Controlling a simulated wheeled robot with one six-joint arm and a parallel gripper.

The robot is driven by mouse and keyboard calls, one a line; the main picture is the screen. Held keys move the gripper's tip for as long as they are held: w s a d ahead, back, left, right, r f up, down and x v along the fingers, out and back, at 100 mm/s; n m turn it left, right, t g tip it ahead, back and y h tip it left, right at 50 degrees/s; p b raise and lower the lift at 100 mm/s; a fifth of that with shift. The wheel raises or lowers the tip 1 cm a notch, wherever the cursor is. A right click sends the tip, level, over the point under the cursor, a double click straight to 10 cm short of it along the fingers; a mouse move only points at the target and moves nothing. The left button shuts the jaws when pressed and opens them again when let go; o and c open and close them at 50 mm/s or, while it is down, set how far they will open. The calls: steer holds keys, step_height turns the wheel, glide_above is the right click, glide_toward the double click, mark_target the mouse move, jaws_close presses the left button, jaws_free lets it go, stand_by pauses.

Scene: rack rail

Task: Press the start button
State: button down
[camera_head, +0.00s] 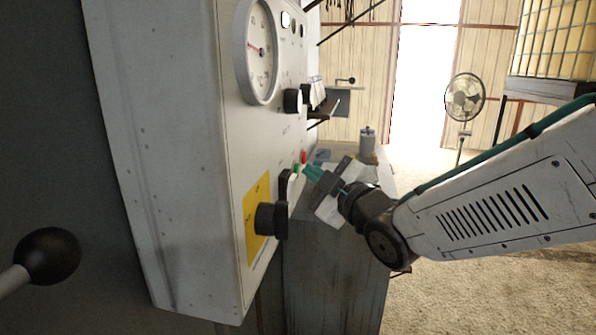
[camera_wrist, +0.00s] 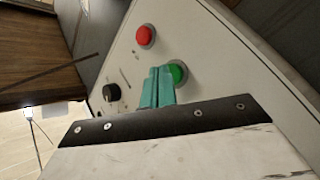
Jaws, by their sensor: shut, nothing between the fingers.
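The control panel (camera_head: 225,130) is a pale box with a dial gauge and knobs; its face also shows in the wrist view (camera_wrist: 200,45). A green button (camera_wrist: 178,73) sits on the panel face; in the head view it is a small green spot (camera_head: 296,168) by my fingertips. A red button (camera_wrist: 145,35) is beside it, also seen in the head view (camera_head: 303,156). My gripper (camera_head: 308,171) has teal fingers closed together with nothing between them. In the wrist view the fingertips (camera_wrist: 160,72) overlap the green button's edge; I cannot tell whether they touch it.
A black knob on a yellow plate (camera_head: 257,205) sticks out below the buttons. Another black knob (camera_head: 293,101) is above them. A ball-ended lever (camera_head: 48,256) is at the lower left. A grey cabinet (camera_head: 335,270) stands below and beyond my gripper. A fan (camera_head: 464,98) stands farther back on open floor.

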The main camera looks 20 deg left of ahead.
steer(key=shift+s+a, duration=0.1)
steer(key=shift+a, duration=0.3)
stand_by(0.4)
steer(key=shift+d, duration=0.1)
steer(key=shift+w+d, duration=0.2)
steer(key=shift+d, duration=0.5)
steer(key=d, duration=0.2)
steer(key=w+d, duration=0.1)
steer(key=d, duration=0.2)
stand_by(0.4)
stand_by(0.7)
